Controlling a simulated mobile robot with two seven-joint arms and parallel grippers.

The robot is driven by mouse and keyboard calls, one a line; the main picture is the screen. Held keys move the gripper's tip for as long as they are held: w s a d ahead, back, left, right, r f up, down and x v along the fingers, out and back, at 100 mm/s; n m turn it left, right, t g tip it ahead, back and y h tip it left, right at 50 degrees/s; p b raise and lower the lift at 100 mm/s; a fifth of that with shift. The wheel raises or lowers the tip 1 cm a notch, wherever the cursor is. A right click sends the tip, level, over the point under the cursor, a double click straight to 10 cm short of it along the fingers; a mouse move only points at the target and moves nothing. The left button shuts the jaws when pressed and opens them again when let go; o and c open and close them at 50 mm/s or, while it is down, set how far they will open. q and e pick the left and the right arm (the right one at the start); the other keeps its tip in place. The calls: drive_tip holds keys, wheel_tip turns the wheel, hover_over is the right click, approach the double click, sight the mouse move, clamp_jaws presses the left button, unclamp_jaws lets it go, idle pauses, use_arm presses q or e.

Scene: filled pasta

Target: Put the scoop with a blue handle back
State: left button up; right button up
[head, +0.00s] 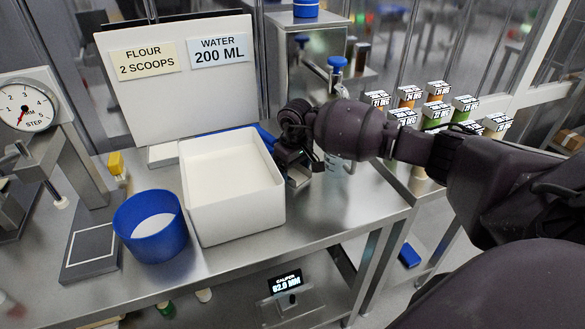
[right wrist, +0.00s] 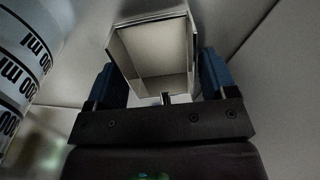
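My right gripper (head: 296,160) is low over the bench, just right of the white tub (head: 240,219). In the right wrist view my right gripper (right wrist: 165,82) has its two blue-padded fingers wide apart. An open, square, box-shaped metal piece (right wrist: 155,60), possibly the scoop's bowl, shows between and beyond them; I cannot tell whether they touch it. A small metal box shape (head: 299,176) also shows under the gripper in the head view. A blue strip (head: 264,133) shows behind the tub's far right corner; whether it is the scoop's handle is unclear. My left gripper is out of view.
The tub holds white powder. A blue cup (head: 151,226) with white contents stands left of it. A dial gauge stand (head: 27,107) is at far left. A clear graduated vessel (right wrist: 18,65) stands close beside my right gripper. A sign board (head: 185,80) stands behind.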

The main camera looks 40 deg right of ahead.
drive_tip(key=shift+o, duration=1)
drive_tip(key=shift+r, duration=0.55)
wheel_tip(320, 180, up, 11)
drive_tip(key=shift+s+r, duration=0.15)
drive_tip(key=shift+s, duration=0.2)
